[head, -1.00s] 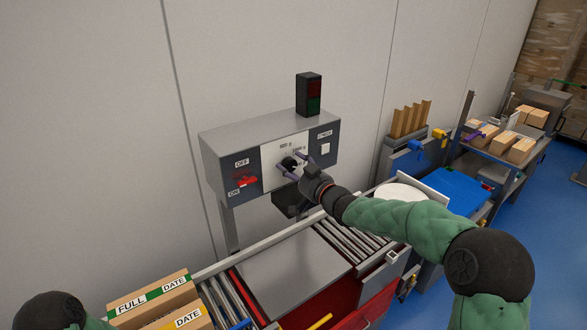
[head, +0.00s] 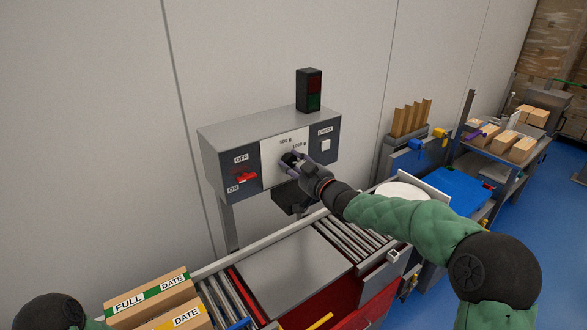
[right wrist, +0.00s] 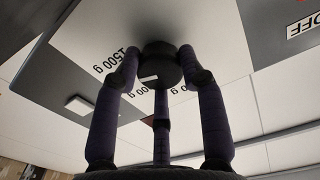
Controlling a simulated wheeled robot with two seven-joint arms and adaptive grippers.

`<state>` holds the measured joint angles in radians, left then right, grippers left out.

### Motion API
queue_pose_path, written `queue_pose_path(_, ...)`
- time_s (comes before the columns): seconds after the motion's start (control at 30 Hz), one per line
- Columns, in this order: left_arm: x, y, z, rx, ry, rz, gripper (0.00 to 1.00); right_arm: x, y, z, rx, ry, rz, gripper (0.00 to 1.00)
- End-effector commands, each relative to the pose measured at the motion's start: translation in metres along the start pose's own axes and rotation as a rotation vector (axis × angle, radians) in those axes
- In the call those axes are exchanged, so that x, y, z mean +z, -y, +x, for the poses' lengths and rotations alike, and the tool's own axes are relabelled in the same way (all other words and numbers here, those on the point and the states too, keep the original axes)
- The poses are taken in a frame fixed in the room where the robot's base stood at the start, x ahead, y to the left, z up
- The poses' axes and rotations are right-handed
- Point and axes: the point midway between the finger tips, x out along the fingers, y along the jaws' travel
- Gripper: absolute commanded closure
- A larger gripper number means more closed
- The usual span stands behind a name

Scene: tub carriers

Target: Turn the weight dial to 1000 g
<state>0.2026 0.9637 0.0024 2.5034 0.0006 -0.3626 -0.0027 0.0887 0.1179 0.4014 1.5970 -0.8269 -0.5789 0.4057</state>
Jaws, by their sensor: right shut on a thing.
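The weight dial is a round black knob (head: 289,158) on the white plate (head: 272,173) of the grey control box (head: 228,139); the knob also shows in the right wrist view (right wrist: 160,68). My right gripper (head: 297,164) is shut on the knob, its fingers at the knob's sides in the right wrist view (right wrist: 158,72). A white mark (right wrist: 148,77) on the knob faces down-left in that upside-down view, toward a partly hidden label (right wrist: 113,91). The 1500 g label (right wrist: 122,61) lies further up. Exact alignment is hard to tell. My left gripper is out of view.
A red switch (head: 246,178) sits left of the plate, a white CHECK button (head: 325,145) right of it. A lamp box (head: 309,91) stands on top. Below are a roller conveyor (head: 352,240) and boxes (head: 150,294). A blue-topped table (head: 447,189) stands right.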

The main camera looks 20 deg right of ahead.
Motion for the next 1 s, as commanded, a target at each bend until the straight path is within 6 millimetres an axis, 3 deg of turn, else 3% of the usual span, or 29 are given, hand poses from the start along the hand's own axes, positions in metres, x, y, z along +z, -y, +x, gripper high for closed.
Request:
queue_pose_path(0.5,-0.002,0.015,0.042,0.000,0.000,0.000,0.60,0.002,0.000,0.000,0.001,-0.003,-0.483,0.91)
queue_pose_path(1.0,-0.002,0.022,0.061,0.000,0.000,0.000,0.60,0.001,0.000,0.000,0.000,-0.002,-0.786,0.91)
